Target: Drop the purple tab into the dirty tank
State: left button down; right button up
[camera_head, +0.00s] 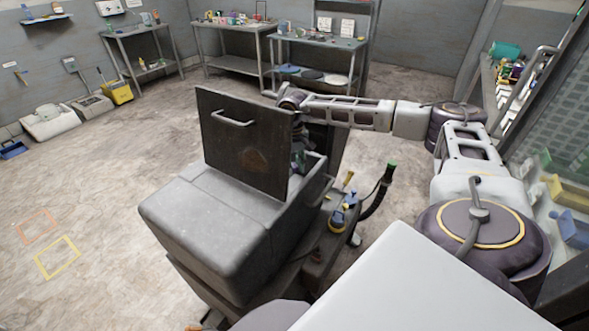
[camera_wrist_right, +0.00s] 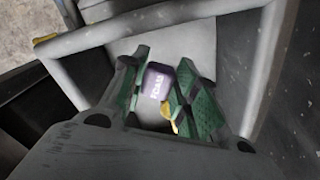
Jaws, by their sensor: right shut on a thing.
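The purple tab (camera_wrist_right: 157,82), with pale lettering, sits between the green-padded fingers of my right gripper (camera_wrist_right: 160,88) in the right wrist view. The gripper is shut on it. A grey floor machine (camera_head: 215,230) stands in the middle of the head view with a dark, handled lid (camera_head: 245,140) raised upright. My right arm reaches behind this lid, and my right gripper (camera_head: 298,158) shows only in part beside it, over the open top. I take this open top to be the dirty tank (camera_head: 314,172); its inside is mostly hidden. My left gripper is not in view.
A black hose (camera_head: 376,198) with a green end and a blue-and-yellow part (camera_head: 340,216) are at the machine's right side. Pale tubular bars (camera_wrist_right: 160,27) cross close around the gripper in the wrist view. Workbenches (camera_head: 318,50) line the back wall.

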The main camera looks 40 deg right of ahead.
jog(key=o, duration=1)
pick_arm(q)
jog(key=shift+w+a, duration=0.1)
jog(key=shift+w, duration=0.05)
pick_arm(e)
jog(key=shift+r, duration=0.75)
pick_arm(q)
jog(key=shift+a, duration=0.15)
pick_arm(e)
notch_tip(320, 180, up, 10)
jog(key=shift+r, duration=0.25)
jog(key=shift+f, duration=0.2)
